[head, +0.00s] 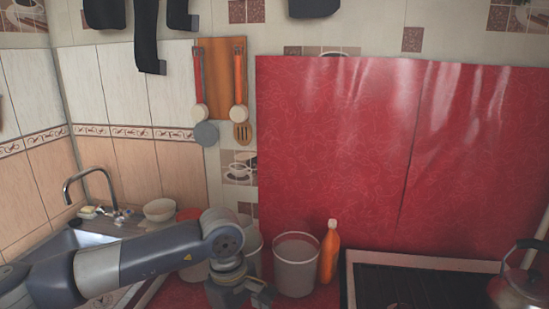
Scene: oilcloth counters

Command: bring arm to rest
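My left arm (150,258) comes in from the left and reaches over the sink side of the counter. Its wrist bends down, and my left gripper (243,296) is at the bottom edge, low in front of the pale buckets. The frame cuts off its lower part, so I cannot tell whether its fingers are open or shut, or whether they hold anything. My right arm and gripper are not in view.
A white bucket (295,266) and an orange bottle (329,254) stand just right of my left gripper. A stove (420,288) with a kettle (518,284) is at the right. A sink with a faucet (72,184) and a bowl (159,209) are at the left.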

